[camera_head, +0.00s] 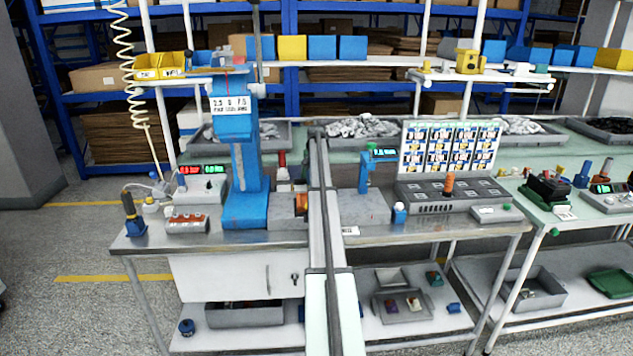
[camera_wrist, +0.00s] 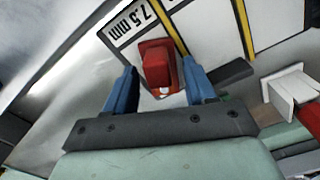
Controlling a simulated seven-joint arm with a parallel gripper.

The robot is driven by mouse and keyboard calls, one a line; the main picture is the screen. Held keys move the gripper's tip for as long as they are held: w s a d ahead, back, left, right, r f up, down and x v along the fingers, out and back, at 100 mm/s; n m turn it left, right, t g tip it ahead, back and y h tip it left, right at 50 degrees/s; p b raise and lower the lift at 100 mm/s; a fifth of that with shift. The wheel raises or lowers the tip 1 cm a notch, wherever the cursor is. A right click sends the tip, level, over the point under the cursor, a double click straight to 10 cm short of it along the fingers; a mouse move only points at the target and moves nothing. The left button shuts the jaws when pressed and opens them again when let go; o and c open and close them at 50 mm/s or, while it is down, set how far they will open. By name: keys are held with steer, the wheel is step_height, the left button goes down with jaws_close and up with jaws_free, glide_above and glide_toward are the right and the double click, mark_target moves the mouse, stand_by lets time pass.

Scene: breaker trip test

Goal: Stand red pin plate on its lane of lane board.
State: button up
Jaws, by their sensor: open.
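The red pin plate (camera_wrist: 157,66) shows in the wrist view as a small red block with a pale spot at its near end. It lies between and slightly beyond the two blue fingers of my gripper (camera_wrist: 164,88), which are open with a gap on each side of it. Under and beyond it is a white surface with yellow and black lines and a "7.5 mm" label, apparently the lane board (camera_wrist: 203,38). I cannot tell whether the plate's underside rests on this surface. In the head view I cannot make out my fingertips or surely identify the plate.
A dark grey bar (camera_wrist: 232,74) and a white block (camera_wrist: 296,88) lie right of the fingers in the wrist view. In the head view, a blue press-like stand (camera_head: 245,160) rises from the metal bench (camera_head: 270,239). A grey fixture (camera_head: 450,192) stands to the right.

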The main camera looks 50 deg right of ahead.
steer(key=shift+r, duration=0.1)
step_height(320, 180, up, 12)
stand_by(0.5)
stand_by(0.5)
